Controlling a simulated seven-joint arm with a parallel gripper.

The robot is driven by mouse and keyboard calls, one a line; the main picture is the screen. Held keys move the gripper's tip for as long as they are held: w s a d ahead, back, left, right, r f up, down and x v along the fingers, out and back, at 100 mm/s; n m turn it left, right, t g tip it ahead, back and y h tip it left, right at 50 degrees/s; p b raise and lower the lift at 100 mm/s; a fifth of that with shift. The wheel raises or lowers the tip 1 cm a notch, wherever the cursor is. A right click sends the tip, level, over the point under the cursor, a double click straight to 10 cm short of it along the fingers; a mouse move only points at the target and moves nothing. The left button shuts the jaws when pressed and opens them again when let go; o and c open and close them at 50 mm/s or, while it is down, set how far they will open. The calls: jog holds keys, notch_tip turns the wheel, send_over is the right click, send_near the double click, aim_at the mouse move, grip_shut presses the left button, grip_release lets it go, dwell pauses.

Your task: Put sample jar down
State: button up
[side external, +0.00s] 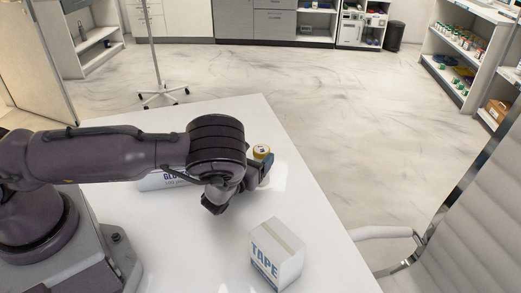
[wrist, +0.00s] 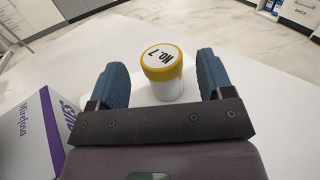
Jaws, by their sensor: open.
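The sample jar (wrist: 163,75) has a white body and a yellow-rimmed lid marked "NO. 7". In the wrist view it stands upright on the white table, between and a little beyond the fingertips. My gripper (wrist: 165,80) is open, with clear gaps between the jar and both blue finger pads. In the side external view only the jar's yellow lid (side external: 261,152) shows clearly, behind my gripper (side external: 266,168); its body is mostly hidden by the fingers.
A white box marked "TAPE" (side external: 277,254) stands near the table's front. A glove box (side external: 160,181) is partly hidden behind my arm. A white and purple box (wrist: 36,138) is at left in the wrist view. The table (side external: 310,195) is bare to the right of the jar.

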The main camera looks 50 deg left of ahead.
jog(key=v, duration=0.8)
jog(key=shift+s+d, duration=0.15)
jog(key=shift+s, duration=0.1)
jog(key=s+a+r+n+g+y, duration=0.3)
jog(key=s+a+r+n+g, duration=0.15)
jog(key=r+n+g, duration=0.55)
jog(key=s+a+r+n+g+y, duration=0.35)
jog(key=s+r+n+g, duration=0.35)
jog(key=n, duration=0.5)
jog(key=s+d+r+n+t+h, duration=0.3)
jog(key=d+r+n+h, duration=0.1)
jog(key=r+h, duration=0.2)
jog(key=s+d+r+n+t+h, duration=0.3)
jog(key=s+d+r+n+h, duration=0.1)
jog(key=r+h, duration=0.3)
jog(key=shift+s+d+r+n, duration=0.2)
jog(key=shift+d+r+n, duration=0.1)
jog(key=shift+r+n, duration=0.45)
jog(key=shift+f, duration=0.1)
